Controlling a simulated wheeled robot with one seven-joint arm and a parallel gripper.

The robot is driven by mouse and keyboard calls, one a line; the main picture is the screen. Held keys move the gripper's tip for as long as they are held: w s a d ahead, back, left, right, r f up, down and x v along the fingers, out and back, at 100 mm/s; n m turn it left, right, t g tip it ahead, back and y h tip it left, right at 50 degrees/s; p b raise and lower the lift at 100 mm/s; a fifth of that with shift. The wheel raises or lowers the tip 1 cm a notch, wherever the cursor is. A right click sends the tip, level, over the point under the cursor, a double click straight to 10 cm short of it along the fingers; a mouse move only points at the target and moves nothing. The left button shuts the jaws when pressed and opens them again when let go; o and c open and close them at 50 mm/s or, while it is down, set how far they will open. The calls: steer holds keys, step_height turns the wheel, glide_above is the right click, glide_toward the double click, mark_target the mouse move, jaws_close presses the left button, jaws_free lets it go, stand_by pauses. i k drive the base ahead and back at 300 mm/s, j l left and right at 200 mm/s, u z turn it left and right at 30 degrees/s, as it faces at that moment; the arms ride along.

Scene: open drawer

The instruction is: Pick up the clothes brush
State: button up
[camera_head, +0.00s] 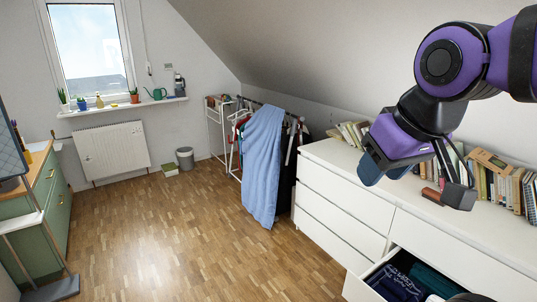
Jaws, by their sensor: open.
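An open drawer (357,288) at the bottom right holds dark folded clothes (397,283) and a teal cloth (436,279).
Several books (500,186) stand along the back of the dresser top, some behind my arm. A clothes rack with a blue cloth (262,165) stands at the dresser's left end. A green cabinet (45,225) stands at left.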

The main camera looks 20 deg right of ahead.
mark_target(432, 196)
steer(key=i+z, duration=0.1)
steer(key=i, duration=0.45)
steer(key=i+j+z, duration=0.1)
steer(key=i, duration=0.4)
steer(key=i+z, duration=0.2)
steer(key=z, duration=0.3)
steer(key=i+z, duration=0.25)
steer(key=z, duration=0.2)
steer(key=i+j+z, duration=0.2)
steer(key=z, duration=0.3)
steer(key=i+z, duration=0.25)
steer(key=z, duration=0.2)
steer(key=i+j+z, duration=0.25)
steer(key=z, duration=0.2)
